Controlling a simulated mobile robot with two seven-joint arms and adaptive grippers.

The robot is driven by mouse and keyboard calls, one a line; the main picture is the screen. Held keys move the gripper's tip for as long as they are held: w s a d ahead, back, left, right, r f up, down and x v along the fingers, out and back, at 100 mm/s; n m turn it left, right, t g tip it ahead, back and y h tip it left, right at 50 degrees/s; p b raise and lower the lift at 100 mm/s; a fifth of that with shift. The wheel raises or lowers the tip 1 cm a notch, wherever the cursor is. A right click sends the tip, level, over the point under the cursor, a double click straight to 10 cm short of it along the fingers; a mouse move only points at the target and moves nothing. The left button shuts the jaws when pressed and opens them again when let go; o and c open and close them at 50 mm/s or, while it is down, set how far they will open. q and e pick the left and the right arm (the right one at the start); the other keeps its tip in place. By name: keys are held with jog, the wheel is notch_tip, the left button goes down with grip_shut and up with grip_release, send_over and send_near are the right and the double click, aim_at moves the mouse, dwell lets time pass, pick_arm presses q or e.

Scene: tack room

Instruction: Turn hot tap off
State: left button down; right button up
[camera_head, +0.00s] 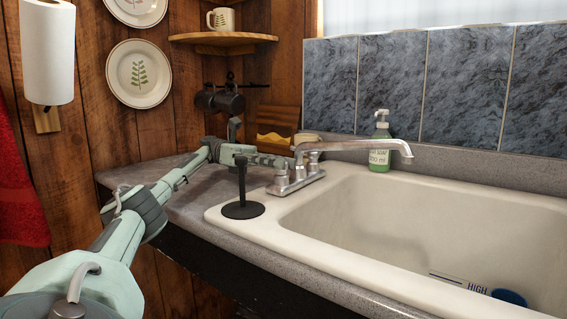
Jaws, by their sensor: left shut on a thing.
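The chrome tap (296,184) stands on the back left corner of the sink rim, its long spout (365,146) reaching right over the basin. My left gripper (279,162) is at the tap's left handle, which I take to be the hot one. Its fingers are shut on that handle, and they hide most of it. The tap's right handle (314,158) stands free. No water shows under the spout. My right gripper is not in view.
A black upright post on a round base (243,209) stands close in front of my left gripper. A green soap bottle (380,146) stands behind the spout. The cream sink (340,272) holds a blue object (509,297).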

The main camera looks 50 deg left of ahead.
pick_arm(q)
jog(key=c, duration=1.6)
grip_release()
jog(key=shift+s+r, duration=0.1)
jog(key=shift+r, duration=4.95)
